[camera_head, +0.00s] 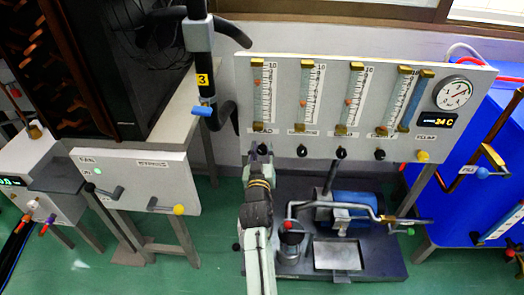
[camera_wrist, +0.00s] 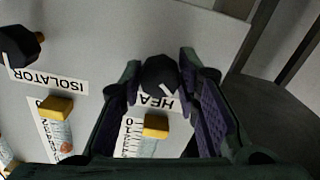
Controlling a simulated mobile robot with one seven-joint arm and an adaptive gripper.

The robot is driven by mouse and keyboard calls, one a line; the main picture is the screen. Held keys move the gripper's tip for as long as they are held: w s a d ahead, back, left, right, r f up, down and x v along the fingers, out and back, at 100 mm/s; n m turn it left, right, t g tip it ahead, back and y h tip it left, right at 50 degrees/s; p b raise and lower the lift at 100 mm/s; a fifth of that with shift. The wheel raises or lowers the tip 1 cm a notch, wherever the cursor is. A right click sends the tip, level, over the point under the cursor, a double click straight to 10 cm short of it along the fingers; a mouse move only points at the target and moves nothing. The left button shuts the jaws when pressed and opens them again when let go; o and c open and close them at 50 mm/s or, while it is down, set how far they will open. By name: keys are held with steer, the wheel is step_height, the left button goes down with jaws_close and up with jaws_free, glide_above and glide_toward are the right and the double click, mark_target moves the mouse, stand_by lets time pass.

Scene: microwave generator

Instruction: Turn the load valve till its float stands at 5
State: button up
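The grey valve panel (camera_head: 440,75) carries several upright float tubes with dark knobs below. The third tube (camera_head: 354,95) has an orange float around mid-scale, and its knob (camera_head: 341,153) hangs free below; its label is too blurred to read. My gripper (camera_head: 262,150) is at the leftmost knob. In the wrist view the fingers of my gripper (camera_wrist: 162,75) stand either side of this dark knob (camera_wrist: 158,76), beside a label reading "HEA", partly covered. I cannot tell whether they touch it. The neighbouring knob (camera_wrist: 20,45) is labelled ISOLATOR.
A round gauge (camera_head: 452,93) and a small display sit at the panel's right. A blue pump (camera_head: 352,205) with pipes stands below. A black hose (camera_head: 203,60) hangs left of the panel. A white box (camera_head: 140,180) with handles stands at left, a blue cabinet (camera_head: 462,190) at right.

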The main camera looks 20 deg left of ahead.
jaws_close()
steer(key=shift+n, duration=0.3)
steer(key=o, duration=0.5)
jaws_free()
steer(key=shift+o, duration=0.2)
steer(key=v, duration=0.7)
steer(key=shift+s, duration=0.3)
steer(key=shift+d, duration=0.1)
